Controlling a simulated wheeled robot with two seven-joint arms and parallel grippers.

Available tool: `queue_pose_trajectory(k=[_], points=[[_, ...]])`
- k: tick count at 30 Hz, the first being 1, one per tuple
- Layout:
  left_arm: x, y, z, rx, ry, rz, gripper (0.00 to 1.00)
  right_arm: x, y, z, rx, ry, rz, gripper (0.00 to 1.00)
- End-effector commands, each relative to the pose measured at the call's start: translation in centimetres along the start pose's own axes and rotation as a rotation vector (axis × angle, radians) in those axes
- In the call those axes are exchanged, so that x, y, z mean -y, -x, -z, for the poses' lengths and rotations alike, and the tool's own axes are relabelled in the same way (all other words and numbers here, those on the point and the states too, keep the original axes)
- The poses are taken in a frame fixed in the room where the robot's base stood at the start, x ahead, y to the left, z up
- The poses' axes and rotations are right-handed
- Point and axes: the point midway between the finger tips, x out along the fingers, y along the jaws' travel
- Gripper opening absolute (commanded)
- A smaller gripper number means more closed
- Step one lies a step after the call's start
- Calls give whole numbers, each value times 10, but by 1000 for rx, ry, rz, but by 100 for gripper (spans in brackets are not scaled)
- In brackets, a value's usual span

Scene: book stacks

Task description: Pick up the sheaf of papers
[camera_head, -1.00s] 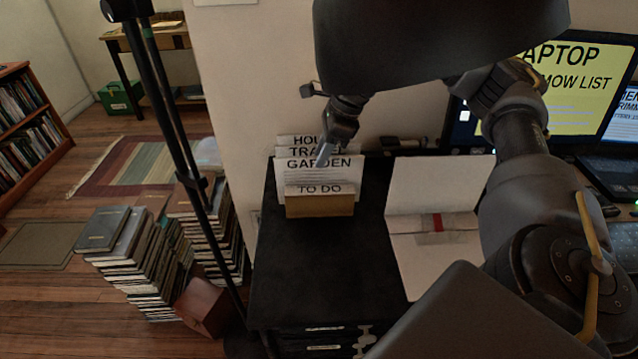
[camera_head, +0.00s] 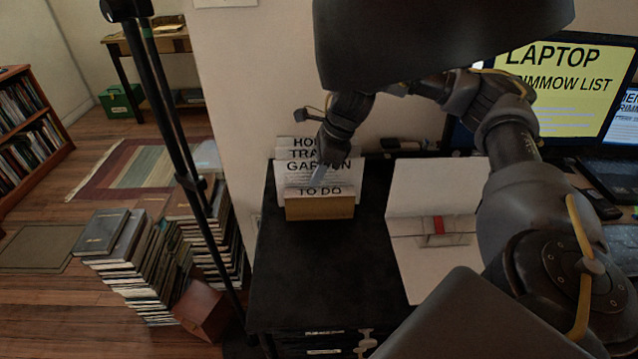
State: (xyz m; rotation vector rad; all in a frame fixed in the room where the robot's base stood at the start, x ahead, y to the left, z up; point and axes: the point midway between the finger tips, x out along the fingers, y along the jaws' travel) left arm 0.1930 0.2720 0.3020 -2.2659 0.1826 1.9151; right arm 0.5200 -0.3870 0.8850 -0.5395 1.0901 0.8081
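The sheaf of papers (camera_head: 298,168) stands upright in a tan holder (camera_head: 318,208) on the black cabinet top. Its sheets carry headings, with "TO DO" on the front one and "GARDEN" and others, partly covered, behind. My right gripper (camera_head: 322,180) comes down from above at the front of the papers, over the "GARDEN" sheet. Its fingertips overlap the papers in the picture. I cannot tell whether they touch them or whether the fingers are open or shut. My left gripper is not in view.
An open white box or folder (camera_head: 435,195) with a red band lies right of the holder. A monitor (camera_head: 560,85) stands at the right. Book stacks (camera_head: 135,260) are on the floor at left. The cabinet top (camera_head: 300,270) is clear in front of the holder.

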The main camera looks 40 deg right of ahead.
Motion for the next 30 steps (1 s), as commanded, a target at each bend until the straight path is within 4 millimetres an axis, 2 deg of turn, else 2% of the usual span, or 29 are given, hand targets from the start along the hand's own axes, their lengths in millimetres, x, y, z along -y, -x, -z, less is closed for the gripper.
queue_pose_trajectory(k=[7, 14, 30], points=[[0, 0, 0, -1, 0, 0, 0, 0, -3, 1, -1, 0, -1, 30], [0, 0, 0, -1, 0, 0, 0, 0, -3, 1, -1, 0, 0, 0], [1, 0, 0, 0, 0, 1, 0, 0, 4, -2, 1, 1, 1, 0]])
